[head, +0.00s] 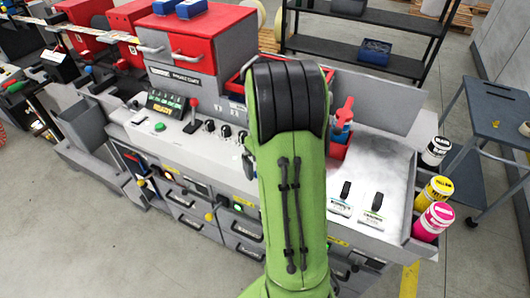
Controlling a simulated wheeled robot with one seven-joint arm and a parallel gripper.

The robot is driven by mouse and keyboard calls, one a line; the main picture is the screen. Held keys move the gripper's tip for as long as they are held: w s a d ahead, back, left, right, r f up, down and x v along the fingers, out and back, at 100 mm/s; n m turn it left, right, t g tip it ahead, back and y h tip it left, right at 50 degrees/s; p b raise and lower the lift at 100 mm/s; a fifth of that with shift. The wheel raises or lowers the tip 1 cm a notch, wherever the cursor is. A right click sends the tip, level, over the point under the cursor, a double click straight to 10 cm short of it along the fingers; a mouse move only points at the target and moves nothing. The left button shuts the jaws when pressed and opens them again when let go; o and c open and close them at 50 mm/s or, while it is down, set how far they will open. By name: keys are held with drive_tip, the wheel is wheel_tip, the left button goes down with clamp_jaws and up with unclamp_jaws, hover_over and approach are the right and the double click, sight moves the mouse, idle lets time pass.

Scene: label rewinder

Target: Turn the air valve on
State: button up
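My green arm (288,190) with its black joint cover rises through the middle of the head view, in front of the grey label rewinder (80,150). My gripper cannot be made out; the arm hides the machine behind it. I cannot tell for sure which part is the air valve. Small yellow knobs (209,216) and a green button (238,207) show on the machine's front, left of my arm. A red-handled lever (194,104) stands on the console near the lit display (165,103).
Black switches (376,201) sit on the worktop right of my arm. Black, yellow and magenta cans (434,221) stand at its right edge. A blue-grey trolley (500,112) stands farther right. The floor in front of the machine is clear at lower left.

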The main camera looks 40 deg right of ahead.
wheel_tip(320, 180, up, 15)
drive_tip(key=p, duration=0.1)
drive_tip(key=shift+r+p, duration=0.15)
drive_tip(key=shift+p, duration=0.2)
drive_tip(key=shift+a, duration=0.1)
drive_tip(key=s+a+r+n+t+b, duration=0.1)
drive_tip(key=s+a+t, duration=0.15)
drive_tip(key=a, duration=0.55)
drive_tip(key=s+a+r+t+b, duration=0.1)
drive_tip(key=s+a, duration=0.2)
drive_tip(key=a, duration=0.4)
drive_tip(key=s+a+f+t, duration=0.2)
drive_tip(key=s+a+f, duration=0.2)
drive_tip(key=s+a, duration=0.2)
drive_tip(key=shift+s+a+f+n+b, duration=0.3)
drive_tip(key=shift+s+f+n+b, duration=0.1)
drive_tip(key=shift+s, duration=0.7)
drive_tip(key=shift+r, duration=0.1)
